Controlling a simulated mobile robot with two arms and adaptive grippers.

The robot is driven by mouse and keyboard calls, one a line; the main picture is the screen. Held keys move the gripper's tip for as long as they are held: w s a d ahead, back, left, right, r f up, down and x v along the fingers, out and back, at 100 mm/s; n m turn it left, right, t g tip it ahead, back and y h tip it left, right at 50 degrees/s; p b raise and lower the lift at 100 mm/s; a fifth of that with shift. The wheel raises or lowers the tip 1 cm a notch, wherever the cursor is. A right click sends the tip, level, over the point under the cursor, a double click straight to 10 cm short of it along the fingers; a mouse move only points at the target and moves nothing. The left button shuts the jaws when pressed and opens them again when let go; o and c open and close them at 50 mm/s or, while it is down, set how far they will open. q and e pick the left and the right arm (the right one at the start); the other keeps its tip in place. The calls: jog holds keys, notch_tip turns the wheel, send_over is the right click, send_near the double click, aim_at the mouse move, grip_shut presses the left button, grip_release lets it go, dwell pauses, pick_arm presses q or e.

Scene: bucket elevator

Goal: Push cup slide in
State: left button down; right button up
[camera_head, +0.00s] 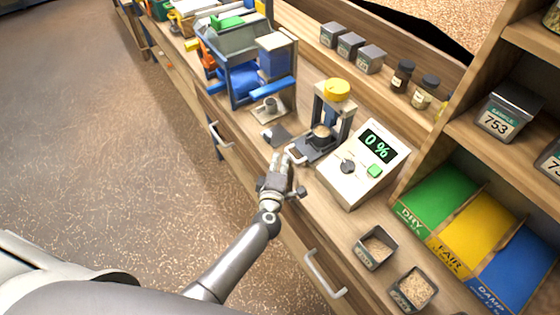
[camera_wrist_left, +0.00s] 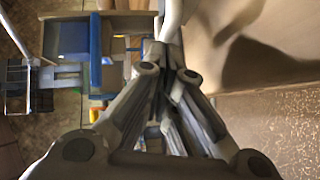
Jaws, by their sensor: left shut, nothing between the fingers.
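The cup slide (camera_head: 314,147) is a dark plate at the foot of a small press with a yellow knob (camera_head: 337,90). A round cup of grain (camera_head: 321,131) sits at the slide, between the press posts. A pale handle (camera_head: 297,158) sticks out at the slide's front. My left gripper (camera_head: 287,158) is shut and empty, with its fingertips just left of the handle; I cannot tell if they touch. In the left wrist view the shut fingers (camera_wrist_left: 165,55) reach up beside a pale bar. My right gripper is not in view.
A meter reading 0 % (camera_head: 360,165) stands right of the press. A blue-framed machine (camera_head: 245,75) stands behind on the left. Two grain tins (camera_head: 375,248) sit at the front right, near green, yellow and blue bins (camera_head: 480,225). Drawer handles (camera_head: 325,275) jut from the bench front.

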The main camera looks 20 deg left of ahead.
aim_at(292, 146)
pick_arm(q)
jog(key=w+d, duration=0.2)
jog(key=shift+w+d, duration=0.1)
jog(key=shift+w, duration=0.25)
jog(key=shift+r, duration=0.15)
